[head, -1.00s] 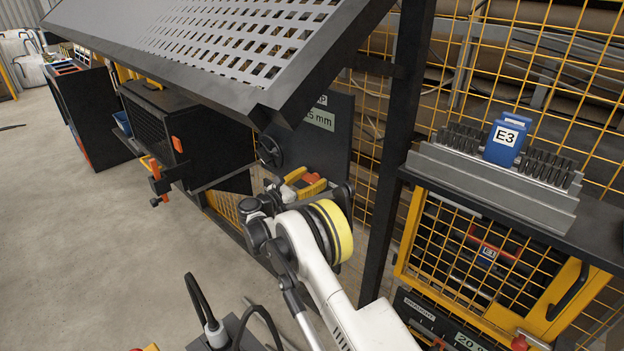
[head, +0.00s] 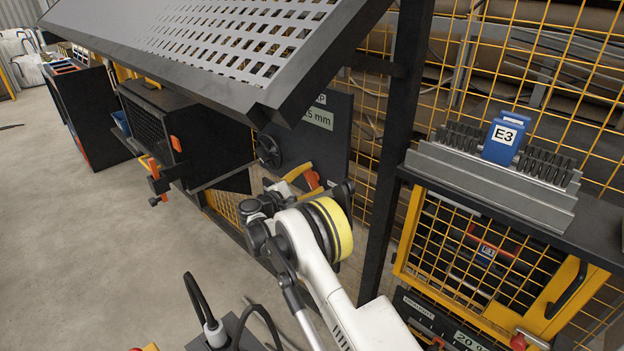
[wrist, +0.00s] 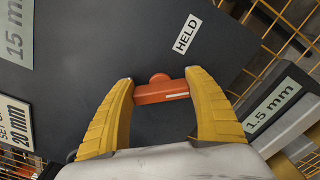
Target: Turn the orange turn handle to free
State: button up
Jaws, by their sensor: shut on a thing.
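The orange turn handle (wrist: 160,92) is a short bar with a rounded hub, mounted on a dark panel (wrist: 95,45). In the wrist view it lies nearly crosswise between the two yellow fingers of my gripper (wrist: 161,77), which is shut on its ends. A pale line marks the bar's right part. A white "HELD" label (wrist: 187,34) is on the panel above and right of the handle. The "free" label is not seen. In the head view the handle (head: 312,179) shows orange beside my gripper (head: 301,176), partly hidden by my wrist.
A black round knob (head: 269,151) is on the same panel, left of the handle. A sloping perforated sheet (head: 230,40) overhangs from above. A dark post (head: 396,130) stands close right of my arm. A "1.5 mm" plate (wrist: 270,107) is right in the wrist view.

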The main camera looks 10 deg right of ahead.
jog(key=m, duration=0.3)
jog(key=shift+s+f+m, duration=0.1)
jog(key=shift+f+m, duration=0.1)
jog(key=shift+m, duration=0.2)
jog(key=shift+f+m, duration=0.1)
jog(key=shift+m, duration=1.7)
jog(key=o, duration=1.2)
jog(key=shift+c, duration=0.2)
jog(key=v, duration=1.2)
